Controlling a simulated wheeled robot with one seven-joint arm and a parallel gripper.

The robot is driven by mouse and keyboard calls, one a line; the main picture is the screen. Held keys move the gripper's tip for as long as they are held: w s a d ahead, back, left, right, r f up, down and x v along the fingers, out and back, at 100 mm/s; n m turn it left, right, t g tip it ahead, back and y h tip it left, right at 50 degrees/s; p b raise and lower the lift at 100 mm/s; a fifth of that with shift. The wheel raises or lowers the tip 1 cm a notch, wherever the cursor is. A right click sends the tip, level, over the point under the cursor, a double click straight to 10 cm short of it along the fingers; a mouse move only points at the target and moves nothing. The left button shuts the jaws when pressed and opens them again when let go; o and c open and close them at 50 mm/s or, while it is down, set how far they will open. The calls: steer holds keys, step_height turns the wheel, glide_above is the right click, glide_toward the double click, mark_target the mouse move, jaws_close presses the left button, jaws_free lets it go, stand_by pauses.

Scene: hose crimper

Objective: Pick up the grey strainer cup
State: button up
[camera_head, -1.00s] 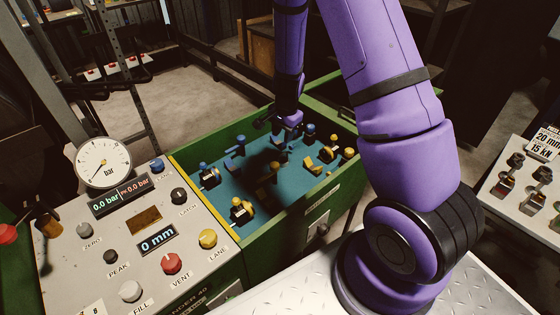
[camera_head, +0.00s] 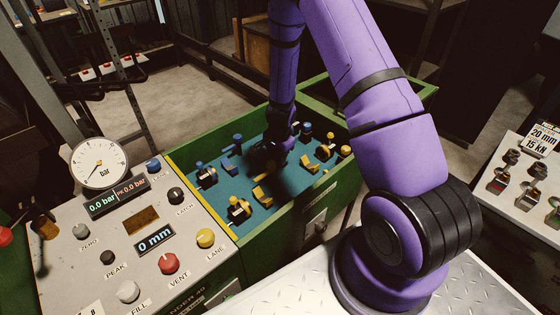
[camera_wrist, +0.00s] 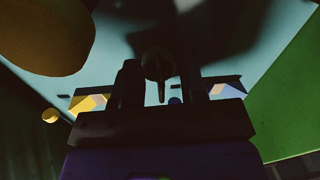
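I cannot pick out a grey strainer cup for certain in either view. My gripper (camera_head: 268,162) is down inside the green-walled bin (camera_head: 335,198), over its teal floor, and is mostly dark in the head view. In the wrist view the two dark fingers (camera_wrist: 161,88) stand apart, with the teal floor showing between them. A dark roundish thing (camera_wrist: 156,62) with a thin stem shows between and beyond the fingertips; shadow hides what it is. I see no contact with the fingers.
Yellow and blue fittings stand around the bin floor, including a yellow one (camera_head: 262,195) near the gripper. A large brownish round shape (camera_wrist: 45,35) fills the wrist view's upper left. The control panel (camera_head: 130,265) adjoins the bin's left side. A rack of fittings (camera_head: 512,185) stands right.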

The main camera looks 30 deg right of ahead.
steer(key=shift+f, duration=0.1)
steer(key=shift+c, duration=0.2)
jaws_close()
